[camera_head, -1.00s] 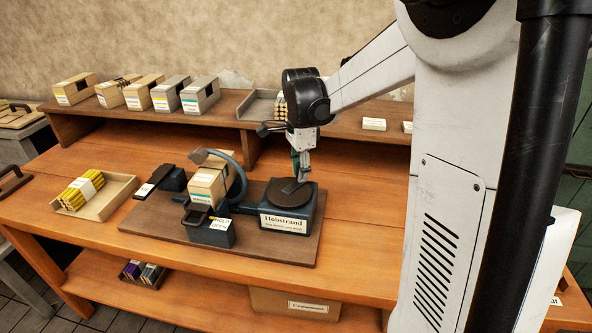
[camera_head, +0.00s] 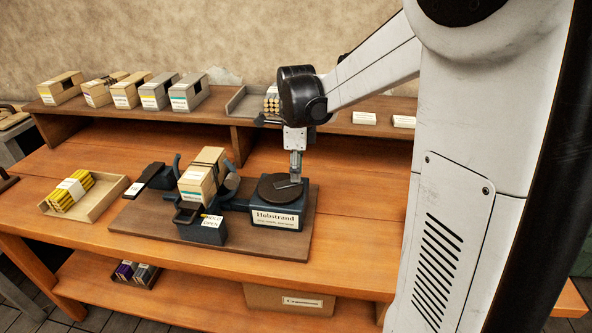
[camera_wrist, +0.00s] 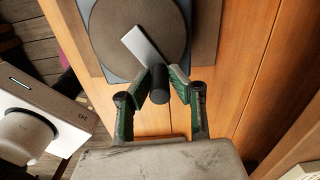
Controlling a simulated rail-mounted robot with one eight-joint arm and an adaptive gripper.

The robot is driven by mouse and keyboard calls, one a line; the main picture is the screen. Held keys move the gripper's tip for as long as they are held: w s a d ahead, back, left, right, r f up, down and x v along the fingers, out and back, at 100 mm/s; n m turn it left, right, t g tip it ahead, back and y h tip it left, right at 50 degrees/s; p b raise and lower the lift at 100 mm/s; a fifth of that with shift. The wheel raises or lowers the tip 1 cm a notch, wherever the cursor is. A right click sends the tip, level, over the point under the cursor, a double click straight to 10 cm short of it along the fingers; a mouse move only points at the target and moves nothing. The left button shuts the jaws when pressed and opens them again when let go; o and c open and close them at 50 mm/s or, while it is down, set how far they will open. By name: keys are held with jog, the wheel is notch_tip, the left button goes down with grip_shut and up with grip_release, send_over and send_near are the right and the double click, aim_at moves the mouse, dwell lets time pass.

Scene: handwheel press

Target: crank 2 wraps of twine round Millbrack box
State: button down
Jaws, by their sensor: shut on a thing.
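The cardboard box (camera_head: 196,187) stands tilted in the dark press, with a darker line across its top; I cannot tell if this is twine. A dark open ring (camera_head: 232,184) surrounds it, its gap now at the top. To the right, the block labelled Hobstrand (camera_head: 276,219) carries a round dark disc (camera_head: 272,191) with a pale crank bar. In the wrist view the bar (camera_wrist: 146,47) runs from the disc to a black knob (camera_wrist: 159,84). My gripper (camera_wrist: 159,88), also in the head view (camera_head: 296,178), is shut on this knob.
A tray of yellow sticks (camera_head: 101,203) lies left of the press's brown baseboard (camera_head: 170,228). Several boxes (camera_head: 156,93) stand on the raised back shelf (camera_head: 230,112). A clamp block (camera_head: 203,232) with a white tag sits before the box. The table is clear right of the baseboard.

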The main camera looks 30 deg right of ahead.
dwell(0.3)
jog(key=c, duration=1.6)
grip_release()
notch_tip(320, 180, up, 12)
jog(key=shift+r, duration=0.1)
jog(key=s+a+f+n+t, duration=0.2)
jog(key=s+a+n, duration=0.2)
jog(key=s+n, duration=0.2)
jog(key=s+a+f+n+t, duration=0.2)
jog(key=s+a+n, duration=0.3)
jog(key=n, duration=0.6)
jog(key=s+a+f+n+t, duration=0.2)
jog(key=s+a+n, duration=0.3)
jog(key=s+n, duration=0.3)
jog(key=shift+s+a+t, duration=0.1)
jog(key=shift+a+t, duration=0.05)
jog(key=shift+t, duration=0.45)
